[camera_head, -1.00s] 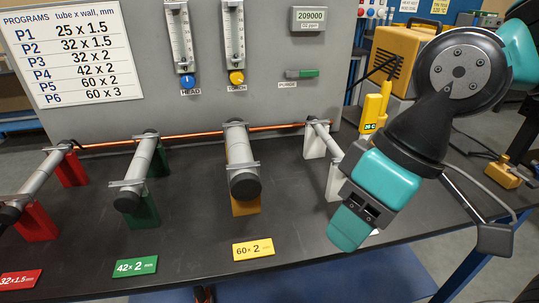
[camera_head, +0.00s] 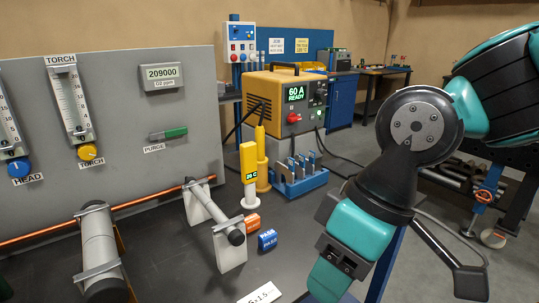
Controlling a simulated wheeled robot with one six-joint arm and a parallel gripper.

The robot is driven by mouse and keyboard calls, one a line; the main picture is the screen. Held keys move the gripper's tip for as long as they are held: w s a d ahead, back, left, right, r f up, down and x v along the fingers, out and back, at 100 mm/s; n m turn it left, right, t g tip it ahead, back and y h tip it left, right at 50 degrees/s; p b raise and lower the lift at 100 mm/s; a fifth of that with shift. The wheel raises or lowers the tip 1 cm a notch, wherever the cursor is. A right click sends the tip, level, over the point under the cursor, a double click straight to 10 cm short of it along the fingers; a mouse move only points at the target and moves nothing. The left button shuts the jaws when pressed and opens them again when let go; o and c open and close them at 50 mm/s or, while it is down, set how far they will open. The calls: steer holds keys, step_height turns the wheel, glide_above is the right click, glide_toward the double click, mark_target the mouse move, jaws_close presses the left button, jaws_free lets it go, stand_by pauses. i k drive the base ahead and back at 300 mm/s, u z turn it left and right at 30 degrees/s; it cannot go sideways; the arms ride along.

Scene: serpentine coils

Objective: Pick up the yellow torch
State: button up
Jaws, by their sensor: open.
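The yellow torch (camera_head: 262,160) stands upright at the back right of the dark bench, with a black cable running from near its top toward the welding power unit (camera_head: 286,98). A yellow block marked 20 C (camera_head: 248,163) on a white base stands just left of it and partly overlaps it. My gripper (camera_head: 326,282) is at the lower right, in front of and to the right of the torch, well apart from it. It is open, and I see nothing held. The fingertips are partly cut off by the lower edge.
A blue rack (camera_head: 300,184) with grey pieces stands right of the torch. A grey tube (camera_head: 216,214) on white supports stands left, before the grey panel (camera_head: 150,125). A copper pipe runs along the panel.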

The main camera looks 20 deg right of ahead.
mark_target(262, 159)
steer(key=z, duration=0.15)
steer(key=i, duration=1)
steer(key=u, duration=1.3)
